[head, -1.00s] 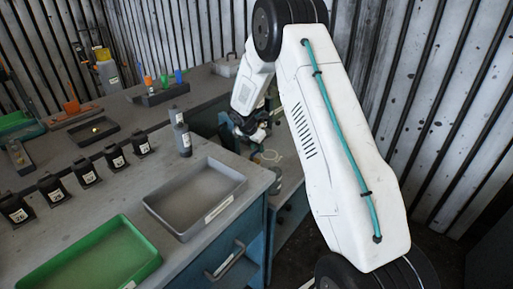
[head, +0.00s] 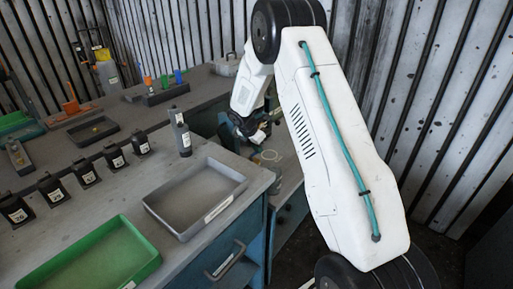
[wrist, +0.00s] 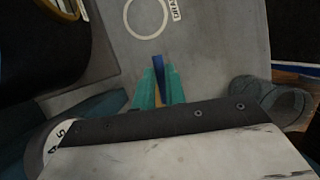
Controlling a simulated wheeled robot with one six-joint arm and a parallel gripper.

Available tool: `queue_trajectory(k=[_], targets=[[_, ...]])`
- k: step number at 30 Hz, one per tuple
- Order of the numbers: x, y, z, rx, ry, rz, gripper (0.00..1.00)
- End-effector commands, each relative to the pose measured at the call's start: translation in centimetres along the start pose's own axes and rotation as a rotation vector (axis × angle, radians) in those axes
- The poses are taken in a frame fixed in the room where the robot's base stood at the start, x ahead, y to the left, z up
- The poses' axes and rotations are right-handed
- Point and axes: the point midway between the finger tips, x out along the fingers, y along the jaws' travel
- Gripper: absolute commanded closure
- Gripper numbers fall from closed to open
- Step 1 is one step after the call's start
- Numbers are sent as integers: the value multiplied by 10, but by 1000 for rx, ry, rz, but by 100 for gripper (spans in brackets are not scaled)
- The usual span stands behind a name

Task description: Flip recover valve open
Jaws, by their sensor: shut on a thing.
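My gripper (wrist: 158,92) has teal fingers and is shut on a slim blue piece (wrist: 158,66) that sticks out beyond the fingertips in the wrist view. The blue piece may be the recover valve's lever, but I cannot tell for sure. Beyond it lies a grey surface with a white ring (wrist: 147,16) and a small white label (wrist: 175,10) beside it. In the head view my gripper (head: 258,134) is small and partly hidden by my arm, over the lower grey shelf right of the bench. The valve body is not clearly visible there.
A grey bottle (head: 181,136) stands at the bench's right edge, near my wrist. A grey tray (head: 195,195) and a green tray (head: 90,262) lie in front. Black labelled holders (head: 87,173) line the left. A dark round part (wrist: 40,45) is close at the wrist view's left.

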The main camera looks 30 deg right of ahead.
Motion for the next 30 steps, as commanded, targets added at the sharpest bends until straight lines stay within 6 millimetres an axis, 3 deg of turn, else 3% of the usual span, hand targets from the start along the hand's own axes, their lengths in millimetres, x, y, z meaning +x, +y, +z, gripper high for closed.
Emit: queue_trajectory(k=[30], targets=[[-5,-24,-12,851,1,-351,100]])
